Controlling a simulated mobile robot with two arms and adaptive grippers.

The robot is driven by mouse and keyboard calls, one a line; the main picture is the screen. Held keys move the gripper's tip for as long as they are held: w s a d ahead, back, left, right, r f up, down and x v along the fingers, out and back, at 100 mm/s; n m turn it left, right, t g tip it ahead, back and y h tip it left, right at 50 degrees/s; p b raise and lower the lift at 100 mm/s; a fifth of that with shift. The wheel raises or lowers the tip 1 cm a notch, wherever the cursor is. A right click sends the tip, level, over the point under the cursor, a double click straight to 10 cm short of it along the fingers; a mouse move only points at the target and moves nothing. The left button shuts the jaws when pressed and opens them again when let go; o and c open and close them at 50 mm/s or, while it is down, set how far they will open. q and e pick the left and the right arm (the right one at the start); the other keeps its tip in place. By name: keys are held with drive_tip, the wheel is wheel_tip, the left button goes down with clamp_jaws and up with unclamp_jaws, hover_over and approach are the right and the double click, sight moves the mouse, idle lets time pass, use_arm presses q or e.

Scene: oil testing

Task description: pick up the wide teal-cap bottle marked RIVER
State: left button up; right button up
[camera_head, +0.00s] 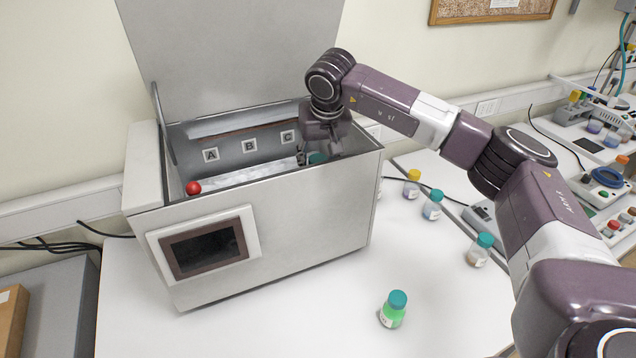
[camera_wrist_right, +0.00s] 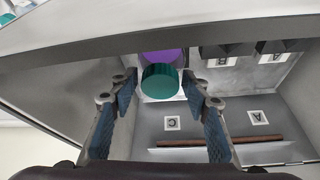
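My right gripper (camera_wrist_right: 160,85) reaches down inside the open metal box, and in the head view it (camera_head: 312,155) is partly hidden by the wall. Its fingers stand open on either side of a teal cap (camera_wrist_right: 160,82), with a narrow gap on each side. Purple (camera_wrist_right: 163,56) shows beyond this cap. Outside, a teal-cap bottle with green contents (camera_head: 392,311) stands on the table, and two more teal-cap bottles (camera_head: 432,207) (camera_head: 479,251) stand farther right. I cannot read RIVER on any bottle. My left gripper is not in view.
The metal box (camera_head: 290,225) has its lid (camera_head: 230,50) raised and letters A, B and C on its inner back wall. A red ball (camera_head: 193,188) is at its left rim. A yellow-cap bottle (camera_head: 411,184) stands right of the box. The front table is mostly clear.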

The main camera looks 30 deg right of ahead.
clamp_jaws()
drive_tip(key=shift+r, duration=0.2)
idle(0.3)
